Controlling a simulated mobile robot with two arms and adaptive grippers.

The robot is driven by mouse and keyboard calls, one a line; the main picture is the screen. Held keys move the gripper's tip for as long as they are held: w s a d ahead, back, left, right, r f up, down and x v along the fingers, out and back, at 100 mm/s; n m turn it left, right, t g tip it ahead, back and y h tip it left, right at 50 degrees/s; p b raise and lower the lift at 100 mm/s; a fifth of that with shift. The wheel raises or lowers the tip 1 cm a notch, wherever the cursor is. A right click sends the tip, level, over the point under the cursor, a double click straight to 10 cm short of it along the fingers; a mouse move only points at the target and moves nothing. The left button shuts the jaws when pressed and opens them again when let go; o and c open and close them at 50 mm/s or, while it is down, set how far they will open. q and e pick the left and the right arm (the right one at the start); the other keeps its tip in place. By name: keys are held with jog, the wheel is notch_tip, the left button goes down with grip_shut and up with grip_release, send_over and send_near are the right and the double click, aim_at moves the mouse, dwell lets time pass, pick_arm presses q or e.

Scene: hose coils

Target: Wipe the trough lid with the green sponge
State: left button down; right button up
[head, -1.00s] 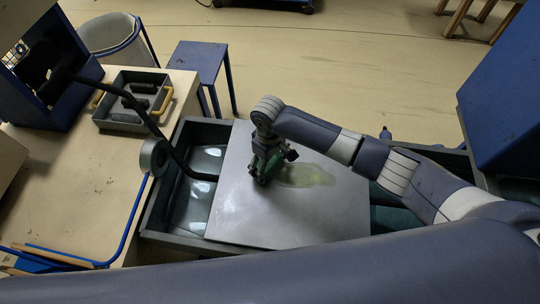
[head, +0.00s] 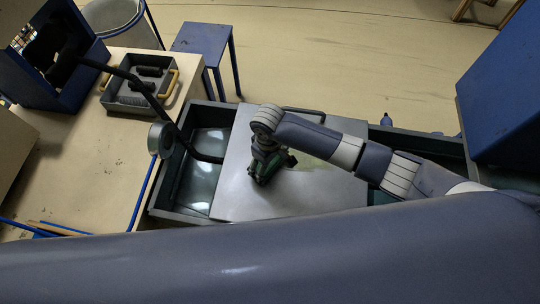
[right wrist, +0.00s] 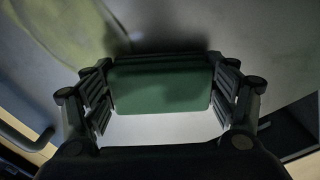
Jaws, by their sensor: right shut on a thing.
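The trough lid (head: 240,190) is a flat grey plate lying over the middle of the dark trough (head: 170,208). A yellowish-green smear (head: 318,165) marks the lid, partly hidden behind my right arm in the head view; it also shows at the upper left of the right wrist view (right wrist: 85,35). My right gripper (head: 268,172) is low over the lid, left of the smear. In the right wrist view its fingers are shut on the green sponge (right wrist: 162,85), one on each side. I cannot tell whether the sponge touches the lid. My left gripper is not in view.
A wooden bench at left carries a grey tray (head: 125,103) with yellow handles and dark rolls, and a blue box (head: 75,70). A blue stool (head: 203,40) stands behind; a blue cabinet (head: 505,95) stands at right.

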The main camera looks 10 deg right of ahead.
jog(key=shift+s, duration=0.1)
jog(key=shift+w+d+b, duration=0.3)
jog(key=shift+w, duration=0.7)
jog(key=shift+w+d+b, duration=0.25)
jog(key=shift+w, duration=0.7)
jog(key=shift+w+d+b, duration=0.3)
jog(key=shift+w, duration=0.7)
jog(key=shift+w+d+f+b, duration=0.1)
jog(key=shift+w+d+b, duration=0.1)
jog(key=shift+w+b, duration=0.4)
jog(key=shift+w+d+b, duration=0.25)
jog(key=shift+w, duration=0.65)
jog(key=shift+w+d+f+b, duration=0.1)
jog(key=shift+w+d+b, duration=0.1)
jog(key=shift+w+b, duration=0.4)
jog(key=shift+w+d+r, duration=0.1)
jog(key=shift+w+d, duration=0.1)
jog(key=shift+w, duration=0.6)
jog(key=shift+d+r, duration=0.1)
